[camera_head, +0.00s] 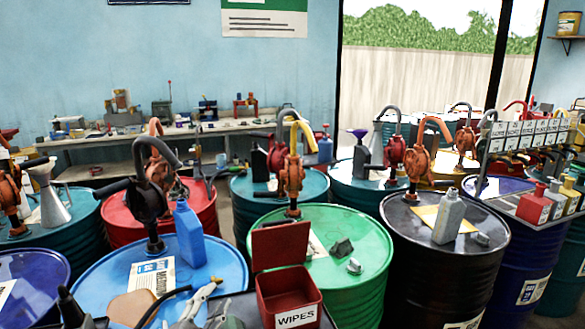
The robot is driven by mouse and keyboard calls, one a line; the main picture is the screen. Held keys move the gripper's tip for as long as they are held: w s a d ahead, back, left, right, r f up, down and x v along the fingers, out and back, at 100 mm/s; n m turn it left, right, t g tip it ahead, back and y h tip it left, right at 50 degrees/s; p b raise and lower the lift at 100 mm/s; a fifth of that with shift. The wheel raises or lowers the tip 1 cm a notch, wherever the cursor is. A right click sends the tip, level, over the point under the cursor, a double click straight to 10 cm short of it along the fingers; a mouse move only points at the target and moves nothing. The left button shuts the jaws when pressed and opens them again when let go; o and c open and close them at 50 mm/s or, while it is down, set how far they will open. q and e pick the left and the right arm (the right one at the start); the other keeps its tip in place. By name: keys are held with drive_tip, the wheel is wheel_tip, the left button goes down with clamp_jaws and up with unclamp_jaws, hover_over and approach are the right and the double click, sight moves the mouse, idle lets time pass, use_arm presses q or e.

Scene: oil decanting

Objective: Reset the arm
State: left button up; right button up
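A pale grey, two-pronged shape (200,303) at the bottom edge, left of centre, seems to be my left gripper. It is cut off by the frame and crowded by dark parts, so I cannot make out whether its fingers are apart or hold anything. It shows in front of the blue drum (228,268), left of the red WIPES box (291,297). My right gripper is not in view.
Drums with hand pumps fill the floor. A blue jug (189,232) stands on the blue drum, and a grey bottle (449,216) on the black drum (430,275). A workbench (75,140) runs along the wall.

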use_arm(q)
drive_tip(key=s+a+f+n+g+y, duration=0.2)
drive_tip(key=s+f+n+g, duration=0.2)
drive_tip(key=s+f, duration=0.35)
drive_tip(key=s+a+f+n+g+y, duration=0.2)
drive_tip(key=s+f+n+g+y, duration=0.25)
drive_tip(key=s, duration=0.45)
drive_tip(key=s+d+f+n+g+h, duration=0.1)
drive_tip(key=s+f+g, duration=0.2)
drive_tip(key=s, duration=0.6)
drive_tip(key=s+d+f+n+g+h, duration=0.1)
drive_tip(key=s+f+n+g+h, duration=0.15)
drive_tip(key=s, duration=0.65)
wheel_tip(320, 180, down, 26)
drive_tip(key=s+m+g+y, duration=0.1)
drive_tip(key=g, duration=0.1)
drive_tip(key=s+a+f+g, duration=0.1)
drive_tip(key=s+a+f, duration=0.2)
drive_tip(key=s+f, duration=1.3)
drive_tip(key=shift+s+a+f, duration=0.2)
drive_tip(key=shift+s+f, duration=0.1)
drive_tip(key=shift+s, duration=0.3)
